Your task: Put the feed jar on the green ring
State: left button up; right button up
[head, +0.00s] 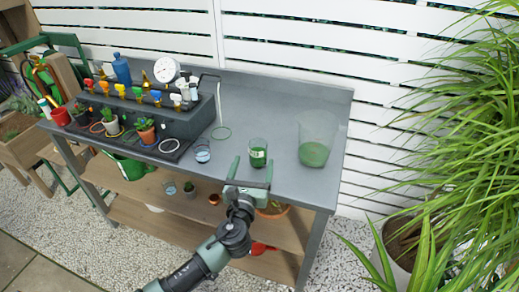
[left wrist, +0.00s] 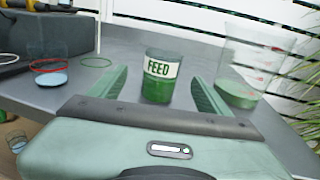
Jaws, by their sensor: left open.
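The feed jar (head: 258,152) is a small clear jar with a white FEED label and green contents, upright on the grey table. In the left wrist view the jar (left wrist: 160,90) stands straight ahead, between the lines of the two fingers. My left gripper (head: 252,170) is open, its green fingers pointing at the jar from the front edge side; I cannot tell if they touch it. The green ring (head: 221,133) lies flat and empty on the table, behind and left of the jar; it also shows in the left wrist view (left wrist: 97,62). My right gripper is out of view.
A large clear beaker (head: 316,145) with green contents stands right of the jar. A dark rack (head: 187,130) with valves and potted plants fills the table's left.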

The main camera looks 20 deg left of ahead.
aim_at(259, 142)
pick_arm(q)
jog(key=shift+w+a+r, duration=0.1)
jog(key=shift+w+r, duration=0.05)
jog(key=shift+w, duration=1.05)
jog(key=w, duration=0.5)
jog(key=shift+w+a, duration=0.1)
jog(key=shift+a, duration=0.1)
jog(key=c, duration=1.7)
grip_shut()
jog(key=shift+r, duration=0.15)
